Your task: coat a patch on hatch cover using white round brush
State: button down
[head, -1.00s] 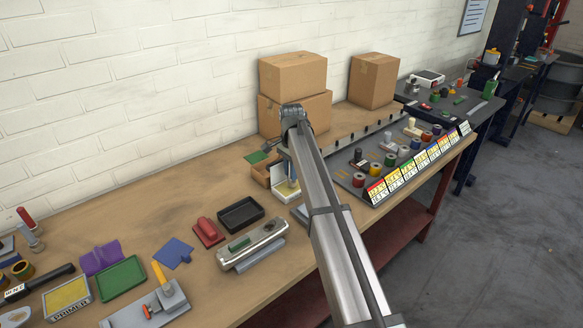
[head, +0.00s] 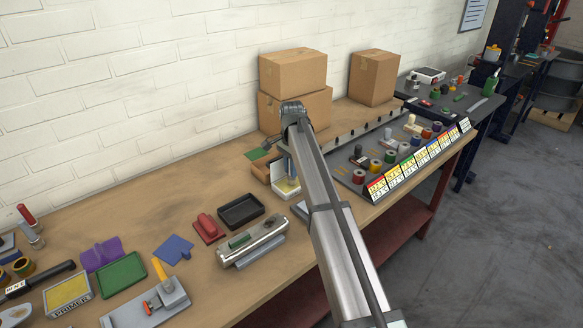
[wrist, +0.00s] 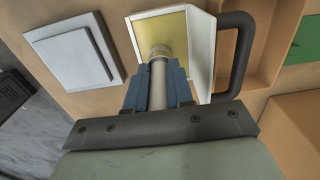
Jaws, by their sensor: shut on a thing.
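My gripper (wrist: 158,78), with blue fingers, is shut on the pale round brush (wrist: 158,70). The brush's round end lies over the yellow inside of a white-walled tray (wrist: 205,55) in the wrist view; I cannot tell whether it touches. The head view shows my gripper (head: 284,165) above this tray (head: 286,194), with the brush mostly hidden. A light grey square plate with a raised centre (wrist: 72,52), likely the hatch cover, lies left of the tray in the wrist view. In the head view the plate is largely hidden behind my arm.
A brown wooden box (wrist: 262,30) and a dark curved handle (wrist: 240,50) are close to the tray. Cardboard boxes (head: 293,85) stand behind. A rack of coloured pots (head: 375,166) is at right. A black tray (head: 240,210) and a metal fixture (head: 252,240) lie at left.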

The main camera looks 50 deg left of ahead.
jog(key=shift+f, duration=0.4)
dwell(0.3)
jog(key=shift+r, duration=0.1)
dwell(0.4)
jog(key=shift+r, duration=3.45)
